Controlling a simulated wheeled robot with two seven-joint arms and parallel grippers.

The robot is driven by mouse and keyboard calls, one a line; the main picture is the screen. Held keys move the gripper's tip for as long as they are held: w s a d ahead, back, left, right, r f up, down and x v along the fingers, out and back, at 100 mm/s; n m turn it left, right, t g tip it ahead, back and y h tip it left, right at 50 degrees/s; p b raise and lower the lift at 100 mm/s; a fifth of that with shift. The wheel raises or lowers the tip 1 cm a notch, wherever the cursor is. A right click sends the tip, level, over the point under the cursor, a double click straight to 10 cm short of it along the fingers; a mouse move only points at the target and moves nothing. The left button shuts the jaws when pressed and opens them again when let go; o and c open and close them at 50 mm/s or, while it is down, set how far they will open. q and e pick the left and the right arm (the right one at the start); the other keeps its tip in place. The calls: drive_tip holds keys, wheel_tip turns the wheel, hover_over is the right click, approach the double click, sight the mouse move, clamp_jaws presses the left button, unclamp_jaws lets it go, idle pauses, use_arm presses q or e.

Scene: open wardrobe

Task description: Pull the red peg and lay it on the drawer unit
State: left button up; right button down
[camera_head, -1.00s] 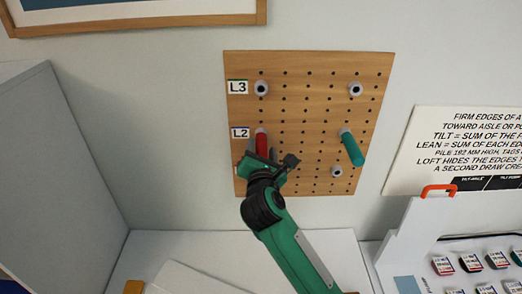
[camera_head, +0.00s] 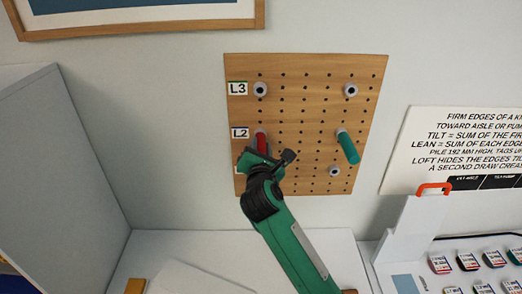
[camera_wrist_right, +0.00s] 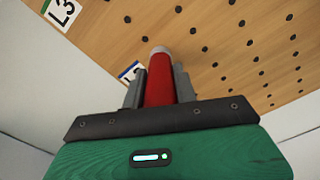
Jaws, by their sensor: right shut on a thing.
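The red peg (camera_head: 261,142) sticks out of the wooden pegboard (camera_head: 305,115) beside the L2 label. My right gripper (camera_head: 261,154) is shut on the red peg. In the right wrist view the red peg (camera_wrist_right: 160,82) stands between the two grey fingers (camera_wrist_right: 160,90), its far end at a pale round socket on the board. The drawer unit cannot be made out with certainty; a white top (camera_head: 215,250) lies below the board. My left gripper is not in view.
A teal peg (camera_head: 347,146) sticks out at the board's right. Empty sockets sit by the L3 label (camera_head: 260,90), at upper right (camera_head: 351,90) and lower right (camera_head: 334,171). A white case with an orange handle (camera_head: 434,188) stands at right; a grey panel (camera_head: 60,180) rises at left.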

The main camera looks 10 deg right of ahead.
drive_tip(key=c, duration=1.6)
unclamp_jaws()
drive_tip(key=shift+w+d+r, duration=0.2)
drive_tip(key=shift+d+r, duration=0.05)
drive_tip(key=shift+r, duration=0.5)
drive_tip(key=c, duration=2.8)
unclamp_jaws()
drive_tip(key=shift+s+a+f, duration=0.2)
drive_tip(key=shift+s+f, duration=0.05)
drive_tip(key=shift+f, duration=0.2)
drive_tip(key=shift+s+a+f, duration=0.15)
drive_tip(key=shift+s+f, duration=0.05)
drive_tip(key=shift+f, duration=0.25)
drive_tip(key=c, duration=2.2)
unclamp_jaws()
drive_tip(key=shift+s+a, duration=0.1)
drive_tip(key=shift+s, duration=0.35)
drive_tip(key=c, duration=2.2)
unclamp_jaws()
drive_tip(key=shift+s+p, duration=0.2)
drive_tip(key=shift+p, duration=0.15)
drive_tip(key=c, duration=2.2)
unclamp_jaws()
drive_tip(key=shift+s+r, duration=0.15)
drive_tip(key=shift+s, duration=0.25)
drive_tip(key=c, duration=2.2)
unclamp_jaws()
drive_tip(key=shift+s+a, duration=0.2)
drive_tip(key=shift+s, duration=0.4)
